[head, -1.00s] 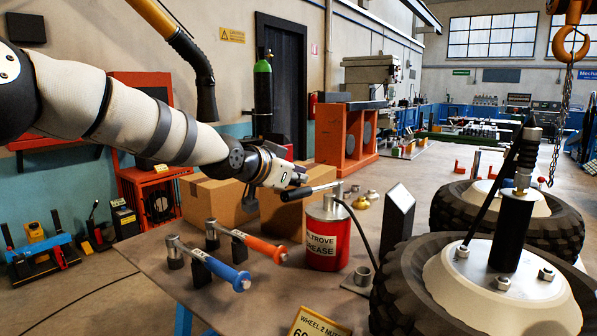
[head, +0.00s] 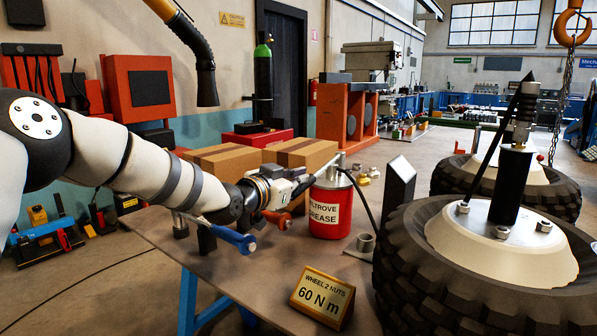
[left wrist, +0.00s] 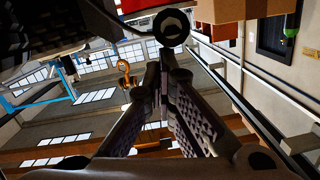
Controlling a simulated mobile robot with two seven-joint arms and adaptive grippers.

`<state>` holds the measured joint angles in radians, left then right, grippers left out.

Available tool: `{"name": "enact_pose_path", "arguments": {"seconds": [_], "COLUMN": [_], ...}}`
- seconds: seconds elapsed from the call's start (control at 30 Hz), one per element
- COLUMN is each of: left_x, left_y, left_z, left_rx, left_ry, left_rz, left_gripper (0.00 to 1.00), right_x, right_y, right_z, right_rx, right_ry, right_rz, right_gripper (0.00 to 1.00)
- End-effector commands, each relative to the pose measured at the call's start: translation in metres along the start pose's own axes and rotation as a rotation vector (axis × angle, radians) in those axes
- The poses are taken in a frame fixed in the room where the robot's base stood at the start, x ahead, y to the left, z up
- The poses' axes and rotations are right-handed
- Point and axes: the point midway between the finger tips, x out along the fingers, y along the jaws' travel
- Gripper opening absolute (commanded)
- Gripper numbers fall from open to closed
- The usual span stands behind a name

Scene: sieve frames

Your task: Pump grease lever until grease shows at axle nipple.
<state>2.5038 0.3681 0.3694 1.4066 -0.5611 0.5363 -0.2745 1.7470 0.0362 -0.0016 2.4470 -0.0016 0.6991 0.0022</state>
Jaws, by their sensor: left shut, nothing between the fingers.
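The red grease can (head: 330,212) stands on the table with a black hose at its right. Its lever (head: 326,166) slopes down from the top of the can toward my left gripper (head: 307,183). The gripper is shut and empty beside the lever; its body hides the lever's handle end. In the left wrist view the shut fingers (left wrist: 165,65) point at a dark round end with a pale ring, likely the lever's grip. Whether they touch it I cannot tell. A wheel hub (head: 500,245) stands at the right; I cannot make out its nipple or any grease.
A blue-handled wrench (head: 233,239) and an orange-handled one (head: 277,219) lie under my left arm. A torque card (head: 321,298) stands at the front. Cardboard boxes (head: 300,152) are behind the gripper. A dark upright block (head: 397,190) stands right of the can.

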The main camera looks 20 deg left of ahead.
Motion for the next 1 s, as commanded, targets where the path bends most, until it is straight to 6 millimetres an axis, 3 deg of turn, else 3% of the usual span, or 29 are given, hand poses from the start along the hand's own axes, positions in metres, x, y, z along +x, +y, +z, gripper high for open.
{"name": "enact_pose_path", "arguments": {"seconds": [0.03,0.37,0.57,0.6,0.8,1.0], "left_x": [0.0,-0.001,-0.015,-0.02,-0.069,-0.103], "left_y": [0.001,0.002,0.001,0.001,0.002,0.003], "left_z": [0.009,0.007,-0.043,-0.056,-0.042,-0.038], "left_rx": [-0.002,-0.002,0.006,0.008,0.0,0.003], "left_ry": [-0.016,-0.021,0.004,0.011,0.002,0.003], "left_rz": [0.003,0.004,-0.002,-0.003,-0.003,-0.002], "left_gripper": [0.0,0.0,0.0,0.0,0.0,0.0], "right_x": [0.001,-0.002,-0.032,-0.039,-0.054,-0.065], "right_y": [0.0,0.0,-0.001,-0.001,-0.002,-0.002], "right_z": [0.001,0.0,-0.014,-0.018,-0.025,-0.031], "right_rx": [0.0,0.0,0.001,0.001,0.001,0.001], "right_ry": [-0.003,0.003,0.081,0.103,0.146,0.18], "right_rz": [0.0,0.0,-0.004,-0.005,-0.007,-0.008], "right_gripper": [0.4,0.4,0.4,0.4,0.4,0.4]}}
